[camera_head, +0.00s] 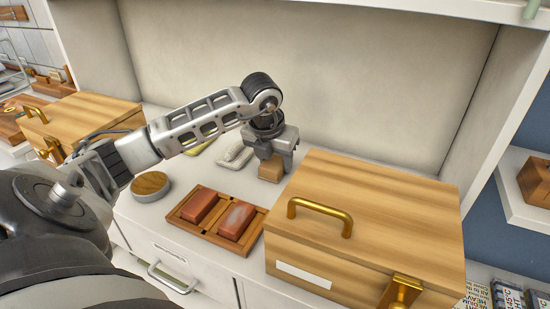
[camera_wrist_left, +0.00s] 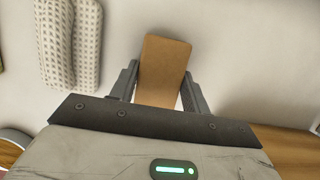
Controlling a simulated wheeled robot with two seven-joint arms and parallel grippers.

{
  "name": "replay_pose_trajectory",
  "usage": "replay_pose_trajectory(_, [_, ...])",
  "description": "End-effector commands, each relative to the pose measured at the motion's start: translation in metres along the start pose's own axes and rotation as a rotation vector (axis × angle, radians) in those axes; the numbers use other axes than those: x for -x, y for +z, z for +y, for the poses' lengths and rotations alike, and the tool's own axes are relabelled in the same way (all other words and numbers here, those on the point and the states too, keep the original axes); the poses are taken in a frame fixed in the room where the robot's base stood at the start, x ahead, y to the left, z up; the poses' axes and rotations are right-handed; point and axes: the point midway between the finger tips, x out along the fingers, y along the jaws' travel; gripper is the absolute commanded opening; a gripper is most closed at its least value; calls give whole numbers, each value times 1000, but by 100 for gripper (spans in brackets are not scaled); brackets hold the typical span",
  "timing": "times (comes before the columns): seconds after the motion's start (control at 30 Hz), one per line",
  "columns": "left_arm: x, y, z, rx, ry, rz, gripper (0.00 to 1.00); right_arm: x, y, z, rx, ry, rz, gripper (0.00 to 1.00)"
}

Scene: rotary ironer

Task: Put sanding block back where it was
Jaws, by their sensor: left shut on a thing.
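The sanding block (camera_head: 271,169) is a small tan-brown block between the fingers of my left gripper (camera_head: 275,158), just left of the large wooden box. In the left wrist view the block (camera_wrist_left: 164,72) shows its flat brown face between the two fingers of the gripper (camera_wrist_left: 160,85). The gripper is shut on it. I cannot tell whether the block touches the white counter (camera_head: 150,215) or is slightly above it. My right gripper is in neither view.
A wooden box (camera_head: 385,213) with a brass handle stands right of the gripper. A wooden tray (camera_head: 217,236) with two reddish blocks lies in front. A round wooden-topped tin (camera_head: 150,184) and pale cloth-like items (camera_head: 235,150) are to the left. Another wooden box (camera_head: 85,112) stands far left.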

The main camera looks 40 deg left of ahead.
Motion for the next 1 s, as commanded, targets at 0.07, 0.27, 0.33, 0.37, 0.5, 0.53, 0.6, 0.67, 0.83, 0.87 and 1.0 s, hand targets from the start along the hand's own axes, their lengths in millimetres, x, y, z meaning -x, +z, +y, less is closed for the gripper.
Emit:
replay_pose_trajectory(0.07, [0,0,0,0,0,-1,25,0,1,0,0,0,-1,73])
replay_pose_trajectory(0.27, [-2,-1,0,0,0,0,68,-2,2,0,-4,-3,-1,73])
replay_pose_trajectory(0.33, [-2,-1,0,0,0,0,68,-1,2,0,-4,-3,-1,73])
replay_pose_trajectory(0.37, [-2,-1,0,0,0,0,68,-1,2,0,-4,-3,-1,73])
replay_pose_trajectory(0.5, [-1,0,0,0,0,0,68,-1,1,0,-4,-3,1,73])
replay_pose_trajectory(0.53, [-1,0,0,0,0,0,68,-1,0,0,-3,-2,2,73])
replay_pose_trajectory(0.6, [3,1,0,0,0,0,68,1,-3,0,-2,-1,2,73])
replay_pose_trajectory(0.67, [8,1,0,-1,0,-3,68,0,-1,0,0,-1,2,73])
replay_pose_trajectory(0.83, [39,2,0,-1,1,-6,68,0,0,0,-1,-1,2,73])
replay_pose_trajectory(0.87, [45,2,0,-1,-1,-7,68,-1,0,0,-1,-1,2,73])
replay_pose_trajectory(1.0, [77,2,0,0,-1,-7,68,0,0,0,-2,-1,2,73])
